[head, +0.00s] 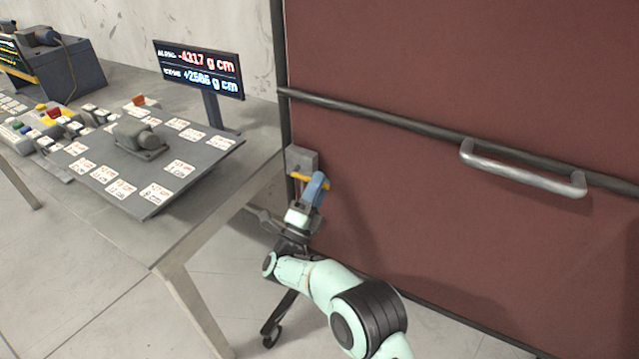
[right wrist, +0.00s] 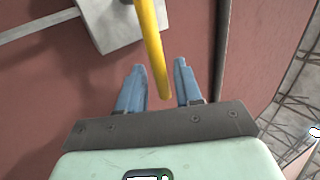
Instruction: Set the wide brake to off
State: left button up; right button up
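A yellow lever (head: 300,177) sticks out from a grey box (head: 302,157) at the left edge of the large dark red panel; it looks like the brake handle. In the right wrist view the lever (right wrist: 151,45) runs from the grey box (right wrist: 112,24) down between the blue fingers. My right gripper (head: 316,188) is open, with a finger on each side of the lever's end. In the right wrist view the gripper (right wrist: 160,82) shows gaps beside the lever. Any brake markings cannot be read. My left gripper is out of view.
The red panel (head: 430,90) carries a dark rail and a metal handle (head: 520,170) on the right. A grey table (head: 125,225) stands at left with a tilted labelled plate (head: 150,205), small blocks and a display (head: 200,70). A caster wheel (head: 271,336) stands below my arm.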

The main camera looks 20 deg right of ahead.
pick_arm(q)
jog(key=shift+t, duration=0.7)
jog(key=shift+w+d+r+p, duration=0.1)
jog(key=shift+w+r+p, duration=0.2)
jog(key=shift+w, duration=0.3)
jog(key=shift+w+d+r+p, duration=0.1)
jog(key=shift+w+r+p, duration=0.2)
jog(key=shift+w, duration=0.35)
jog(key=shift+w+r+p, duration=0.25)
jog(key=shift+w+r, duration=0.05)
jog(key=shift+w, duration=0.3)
pick_arm(e)
jog(key=v, duration=1.2)
jog(key=shift+s+a+f, duration=0.2)
jog(key=shift+a, duration=0.05)
